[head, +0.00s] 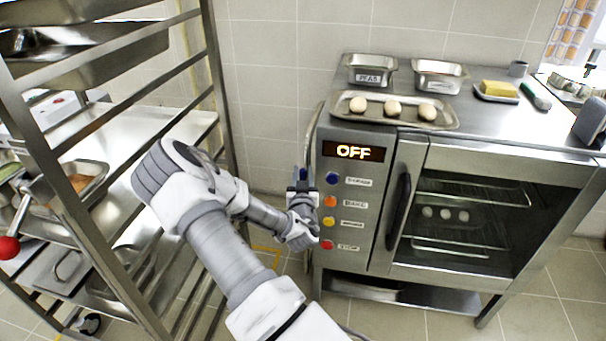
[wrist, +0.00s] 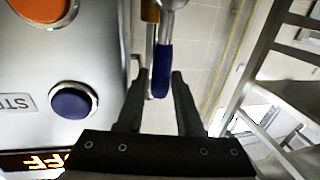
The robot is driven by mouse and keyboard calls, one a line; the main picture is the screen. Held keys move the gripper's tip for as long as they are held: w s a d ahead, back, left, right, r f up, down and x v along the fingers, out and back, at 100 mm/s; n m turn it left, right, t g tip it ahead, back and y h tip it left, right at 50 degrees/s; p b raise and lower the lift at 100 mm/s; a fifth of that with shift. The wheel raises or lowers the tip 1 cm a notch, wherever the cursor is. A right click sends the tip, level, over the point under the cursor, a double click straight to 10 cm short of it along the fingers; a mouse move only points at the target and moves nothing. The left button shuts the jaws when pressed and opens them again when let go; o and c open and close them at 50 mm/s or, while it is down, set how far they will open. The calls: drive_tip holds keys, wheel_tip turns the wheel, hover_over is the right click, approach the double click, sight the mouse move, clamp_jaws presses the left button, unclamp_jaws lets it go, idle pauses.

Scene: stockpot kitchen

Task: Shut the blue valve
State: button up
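The blue valve's lever handle (wrist: 164,70) shows in the wrist view, hanging from a metal stem against the tiled wall. In the head view a bit of blue (head: 302,173) shows at my gripper beside the oven's left side; the rest of the valve is hidden there. My gripper (wrist: 160,78) is open, with one dark finger on each side of the blue handle in the picture. In the head view my gripper (head: 302,187) is small and partly hidden by my wrist.
The oven (head: 377,200) stands close right of my gripper, its panel carrying a blue button (wrist: 72,100) and an orange one (wrist: 45,8). Its display (head: 355,151) reads OFF. A metal rack (head: 60,130) stands left.

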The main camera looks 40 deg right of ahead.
clamp_jaws()
idle(1.4)
